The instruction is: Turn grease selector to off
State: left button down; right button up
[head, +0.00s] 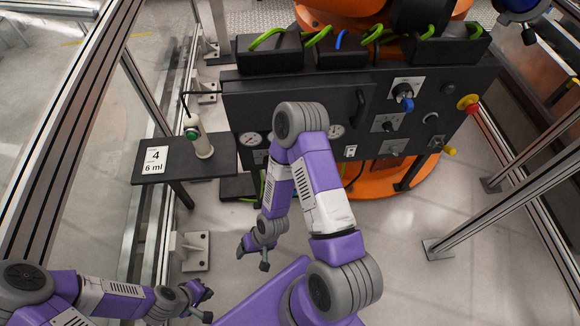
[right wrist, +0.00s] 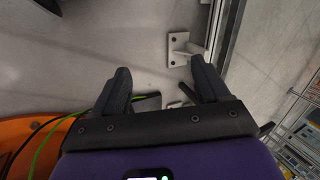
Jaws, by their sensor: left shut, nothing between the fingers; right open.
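A dark control panel (head: 290,105) stands at the back in the head view. It bears a large blue-and-black knob (head: 403,92) on a white plate, a small black selector (head: 388,125) below it, and another plate with a small switch (head: 392,147) lower down. The labels are too small to read, so I cannot tell which is the grease selector or where it points. My right gripper (head: 254,259) is open and empty, low in front of the panel and apart from it. It also shows open in the right wrist view (right wrist: 160,72). My left gripper (head: 203,302) is shut and empty at lower left.
A red-and-yellow button (head: 467,102) and a yellow knob (head: 449,151) sit at the panel's right. Metal frame posts (head: 500,195) stand either side; floor at centre right is clear.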

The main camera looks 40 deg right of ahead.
jog(key=w+d+f+m+t+h+b, duration=0.1)
jog(key=w+d+f+m+t, duration=0.15)
jog(key=w+m, duration=0.4)
jog(key=w+d+f+m+t+b, duration=0.1)
jog(key=w+f+m+t+b, duration=0.15)
jog(key=w+m+t, duration=0.35)
jog(key=w+d+f+m+t+h, duration=0.1)
jog(key=w+f+m+t, duration=0.15)
jog(key=w+m, duration=0.35)
jog(key=w+d+f+m+t+h+b, duration=0.2)
jog(key=w+d+m+t+h+b, duration=0.1)
jog(key=d+m+h, duration=1.15)
jog(key=w+d+m+y+b, duration=0.2)
jog(key=w+d+m, duration=0.1)
jog(key=w+d, duration=0.3)
jog(key=shift+w+d+r, duration=0.2)
jog(key=shift+d+r, duration=0.05)
jog(key=shift+d, duration=0.3)
jog(key=shift+y, duration=0.25)
jog(key=c, duration=1.1)
jog(key=shift+o, duration=0.2)
